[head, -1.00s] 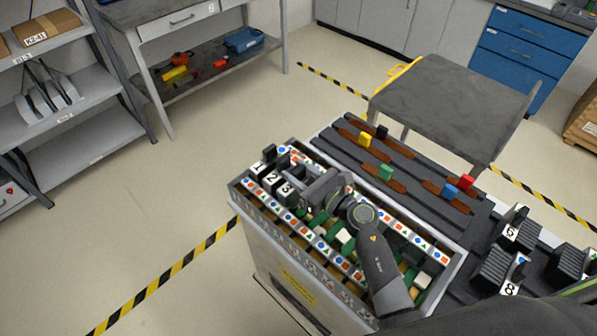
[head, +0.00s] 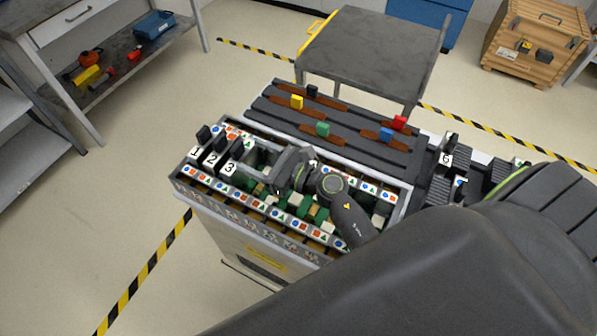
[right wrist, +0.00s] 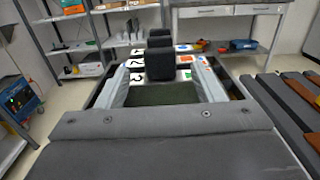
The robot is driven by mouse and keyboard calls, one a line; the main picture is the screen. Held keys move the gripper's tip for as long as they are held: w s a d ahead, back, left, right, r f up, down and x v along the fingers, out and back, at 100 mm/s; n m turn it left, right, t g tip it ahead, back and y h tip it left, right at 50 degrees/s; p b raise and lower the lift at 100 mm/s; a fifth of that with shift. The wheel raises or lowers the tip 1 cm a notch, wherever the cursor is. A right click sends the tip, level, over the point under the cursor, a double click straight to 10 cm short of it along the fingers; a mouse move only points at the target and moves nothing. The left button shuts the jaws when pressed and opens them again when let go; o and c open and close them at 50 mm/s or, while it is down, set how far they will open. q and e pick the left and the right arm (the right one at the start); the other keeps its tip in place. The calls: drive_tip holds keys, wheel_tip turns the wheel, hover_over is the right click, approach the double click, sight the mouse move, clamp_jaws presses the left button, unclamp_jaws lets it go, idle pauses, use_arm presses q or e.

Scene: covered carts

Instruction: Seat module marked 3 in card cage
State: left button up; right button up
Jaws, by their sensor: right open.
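The module marked 3 (head: 236,150) stands in the left end of the card cage (head: 300,240), beside modules 2 (head: 220,141) and 1 (head: 203,133). Its black handle stands up; I cannot tell how deep it sits. My right gripper (head: 273,172) is over the cage, to the right of module 3, with a gap between them. In the right wrist view its two pale fingers (right wrist: 162,88) are apart and nothing is gripped. A dark handle (right wrist: 160,65), which looks like module 3's, stands ahead between the fingers. My left gripper is not visible.
A dark rack with coloured blocks (head: 322,128) lies behind the cage. More modules, one marked 6 (head: 446,158), stand at right. A grey cart (head: 370,50) is beyond. My large dark arm link covers the lower right.

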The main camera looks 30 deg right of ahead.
drive_tip(key=b+v, duration=0.2)
drive_tip(key=v, duration=0.9)
drive_tip(key=shift+s+d+b, duration=0.2)
drive_tip(key=shift+s+b, duration=0.1)
drive_tip(key=shift+b, duration=0.05)
drive_tip(key=shift+s, duration=0.1)
